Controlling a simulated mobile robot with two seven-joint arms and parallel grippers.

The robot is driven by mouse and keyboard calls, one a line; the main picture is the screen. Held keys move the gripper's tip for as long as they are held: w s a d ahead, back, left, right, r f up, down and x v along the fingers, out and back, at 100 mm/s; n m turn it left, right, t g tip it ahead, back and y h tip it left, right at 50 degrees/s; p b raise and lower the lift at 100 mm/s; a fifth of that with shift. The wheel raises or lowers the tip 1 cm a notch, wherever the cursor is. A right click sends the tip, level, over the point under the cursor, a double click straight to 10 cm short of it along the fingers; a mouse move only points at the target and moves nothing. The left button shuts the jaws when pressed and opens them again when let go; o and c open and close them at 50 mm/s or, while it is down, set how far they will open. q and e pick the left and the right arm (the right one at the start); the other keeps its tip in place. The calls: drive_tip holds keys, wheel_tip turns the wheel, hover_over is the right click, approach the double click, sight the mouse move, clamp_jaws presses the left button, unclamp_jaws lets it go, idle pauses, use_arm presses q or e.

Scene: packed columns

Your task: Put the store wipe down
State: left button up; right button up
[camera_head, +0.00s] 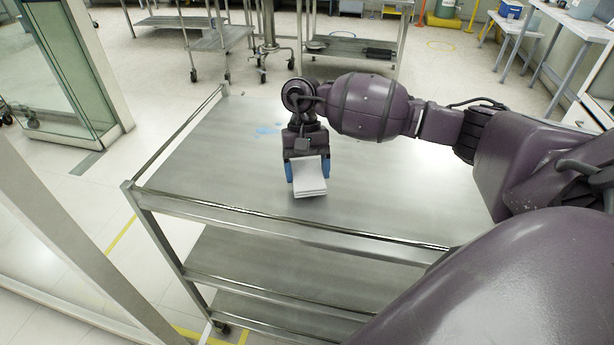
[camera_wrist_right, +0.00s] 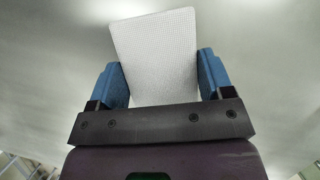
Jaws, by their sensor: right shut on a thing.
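A white folded wipe (camera_head: 309,177) is held by my right gripper (camera_head: 307,176) over the top shelf of a steel cart (camera_head: 220,165). Its blue fingers grip the wipe from both sides. The wipe also shows in the right wrist view (camera_wrist_right: 158,58), between the blue fingers (camera_wrist_right: 162,80), slightly tilted and with a fine grid texture. In the head view the wipe is near the cart's front edge. I cannot tell whether it touches the shelf. My left gripper is not in view.
The cart's top is otherwise bare, apart from a small bluish patch (camera_head: 268,130) behind the gripper. A raised rail (camera_head: 290,225) runs along the front edge. Other steel carts (camera_head: 350,48) stand behind, and a glass-sided cabinet (camera_head: 70,60) is at the left.

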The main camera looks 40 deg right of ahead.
drive_tip(key=shift+f, duration=1.05)
drive_tip(key=shift+f, duration=0.2)
drive_tip(key=o, duration=0.8)
drive_tip(key=b+v, duration=0.1)
drive_tip(key=v, duration=1.1)
drive_tip(key=shift+r, duration=0.2)
